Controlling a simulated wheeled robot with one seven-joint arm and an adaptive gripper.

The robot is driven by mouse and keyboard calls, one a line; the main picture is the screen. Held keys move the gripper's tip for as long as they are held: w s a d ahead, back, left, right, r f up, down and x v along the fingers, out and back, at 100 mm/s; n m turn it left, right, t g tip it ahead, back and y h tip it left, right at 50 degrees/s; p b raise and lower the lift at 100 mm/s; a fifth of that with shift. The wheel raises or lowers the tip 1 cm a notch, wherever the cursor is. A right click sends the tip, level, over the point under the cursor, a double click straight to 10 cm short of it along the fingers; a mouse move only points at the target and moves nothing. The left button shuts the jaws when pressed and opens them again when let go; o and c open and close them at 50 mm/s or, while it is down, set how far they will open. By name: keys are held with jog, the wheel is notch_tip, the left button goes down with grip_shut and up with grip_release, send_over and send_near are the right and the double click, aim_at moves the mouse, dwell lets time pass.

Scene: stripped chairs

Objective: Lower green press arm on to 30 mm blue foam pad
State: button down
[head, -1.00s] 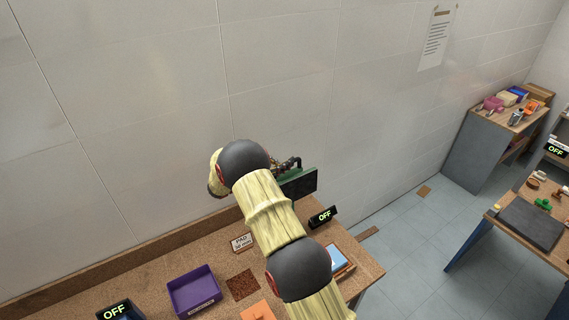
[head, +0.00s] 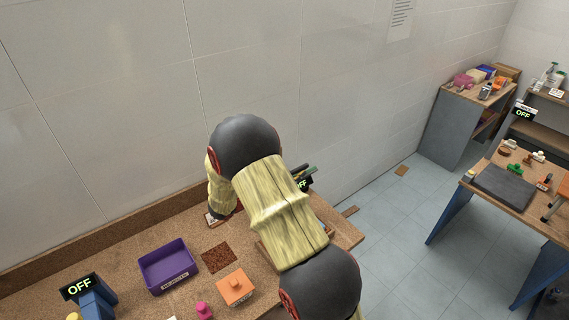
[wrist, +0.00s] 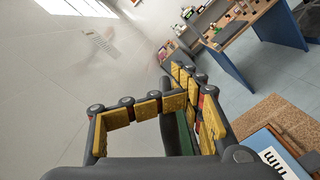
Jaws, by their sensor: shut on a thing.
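The green press arm (wrist: 183,133) shows between my gripper's fingers in the wrist view. In the head view only a thin green piece of it (head: 304,171) shows behind my arm. My gripper (wrist: 182,92), with yellow-padded fingers, is shut on the press arm. In the head view my own arm hides the gripper. A blue foam pad (wrist: 277,153) with part of a "mm" label lies at lower right in the wrist view, apart from the fingers. My arm mostly covers it in the head view, so the gap between press arm and pad cannot be told.
A display reading OFF (head: 303,184) stands close to the press arm. A purple tray (head: 168,266), an orange block (head: 236,287) and a dark brown mat (head: 217,257) are on the bench. Another OFF display (head: 81,287) is at lower left. The wall runs close behind.

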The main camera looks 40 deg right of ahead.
jog(key=s+f+m+b, duration=0.2)
jog(key=s+f+b, duration=0.2)
jog(key=f+b, duration=0.4)
jog(key=s+f+m+b, duration=0.3)
jog(key=s+f+b, duration=0.2)
jog(key=f+b, duration=0.4)
jog(key=s+f+m+b, duration=0.2)
jog(key=s+f+b, duration=0.3)
jog(key=f+b, duration=0.4)
jog(key=shift+a+f+m+t, duration=0.15)
jog(key=shift+f+m+t, duration=0.15)
jog(key=shift+f, duration=1.2)
jog(key=c, duration=2.1)
grip_release()
jog(key=shift+c, duration=0.2)
jog(key=shift+o, duration=1.2)
jog(key=shift+a, duration=0.25)
jog(key=shift+o, duration=0.5)
jog(key=a, duration=1.1)
jog(key=shift+s+f, duration=0.25)
jog(key=shift+s, duration=0.1)
jog(key=shift+s+a, duration=0.15)
jog(key=shift+s, duration=0.05)
